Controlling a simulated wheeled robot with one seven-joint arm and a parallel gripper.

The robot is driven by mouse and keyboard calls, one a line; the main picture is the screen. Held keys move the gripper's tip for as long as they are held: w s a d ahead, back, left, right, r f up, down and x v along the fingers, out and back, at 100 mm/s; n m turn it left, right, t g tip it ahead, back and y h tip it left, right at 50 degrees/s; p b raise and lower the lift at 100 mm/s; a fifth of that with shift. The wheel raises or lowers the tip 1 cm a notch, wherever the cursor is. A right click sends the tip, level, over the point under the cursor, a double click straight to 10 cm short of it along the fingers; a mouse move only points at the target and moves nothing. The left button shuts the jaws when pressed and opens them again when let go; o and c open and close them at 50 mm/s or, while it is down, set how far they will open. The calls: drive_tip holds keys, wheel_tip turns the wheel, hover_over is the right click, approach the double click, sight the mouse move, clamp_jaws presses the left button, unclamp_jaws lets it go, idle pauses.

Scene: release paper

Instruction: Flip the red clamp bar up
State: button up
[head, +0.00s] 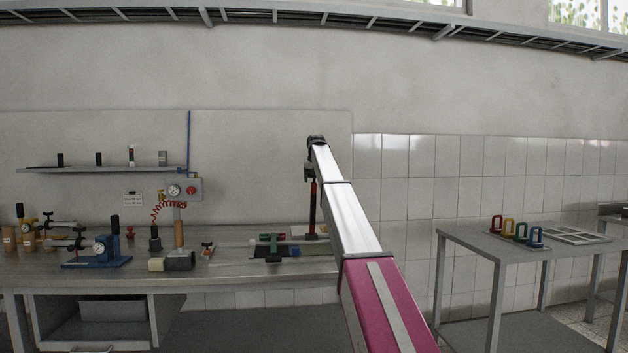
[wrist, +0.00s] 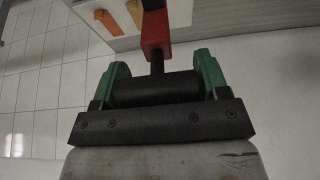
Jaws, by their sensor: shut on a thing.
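The red clamp bar (head: 312,208) stands close to upright above the workbench in the head view. The wrist view shows its red part (wrist: 155,28) at the top middle, joined by a thin dark rod to a black cylindrical handle (wrist: 155,90). My gripper (wrist: 157,80) has green fingers on both ends of this handle and is shut on it. In the head view my gripper (head: 310,170) is small, at the top of the bar. The bar's lower end and pivot are hard to make out.
The workbench (head: 230,268) holds a dark fixture (head: 270,250) with green and red parts left of the bar. A blue-based gauge device (head: 100,252) stands farther left. A side table (head: 470,237) with coloured rings is at right. The wall is behind.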

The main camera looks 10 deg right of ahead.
drive_tip(key=o, duration=1.3)
drive_tip(key=shift+w, duration=0.25)
drive_tip(key=shift+s, duration=0.1)
drive_tip(key=v, duration=1)
drive_tip(key=shift+s+r, duration=0.15)
drive_tip(key=shift+r, duration=0.2)
